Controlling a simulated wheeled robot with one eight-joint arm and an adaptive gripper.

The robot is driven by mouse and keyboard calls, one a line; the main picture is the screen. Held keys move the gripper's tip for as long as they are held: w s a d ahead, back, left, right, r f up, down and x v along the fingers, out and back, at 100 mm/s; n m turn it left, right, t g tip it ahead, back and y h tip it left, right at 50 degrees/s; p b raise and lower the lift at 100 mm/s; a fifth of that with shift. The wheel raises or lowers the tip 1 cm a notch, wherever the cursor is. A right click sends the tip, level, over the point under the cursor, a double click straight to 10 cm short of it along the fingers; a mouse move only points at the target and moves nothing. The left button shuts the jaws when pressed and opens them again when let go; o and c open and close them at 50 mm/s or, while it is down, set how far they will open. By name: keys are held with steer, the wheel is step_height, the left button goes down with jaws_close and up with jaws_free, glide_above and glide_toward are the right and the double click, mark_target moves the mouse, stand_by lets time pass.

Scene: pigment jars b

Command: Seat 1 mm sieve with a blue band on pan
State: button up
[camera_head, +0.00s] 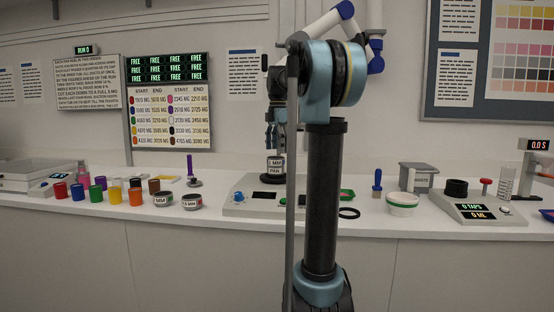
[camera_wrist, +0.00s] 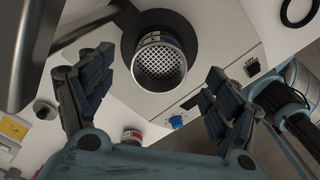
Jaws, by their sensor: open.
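The 1 mm sieve (camera_head: 275,161), labelled 1 MM, stands upright on top of the pan (camera_head: 274,169), labelled PAN, on the dark round plate of a grey machine. In the wrist view I look down into the sieve (camera_wrist: 160,68), whose mesh and metal rim face me; the pan is mostly hidden below it. A little blue shows on its side, but the band is hard to make out. My gripper (camera_head: 272,142) is above the stack. In the wrist view my gripper (camera_wrist: 160,65) has its fingers wide apart, one on each side of the sieve, not touching it.
Two small labelled sieves (camera_head: 163,200) (camera_head: 192,202) stand left of the machine (camera_head: 240,207), near several coloured jars (camera_head: 136,197). A black ring (camera_head: 349,213) and a white bowl (camera_head: 402,205) lie to the right. My arm hides part of the bench.

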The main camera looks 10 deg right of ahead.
step_height(320, 180, up, 7)
stand_by(0.3)
stand_by(0.4)
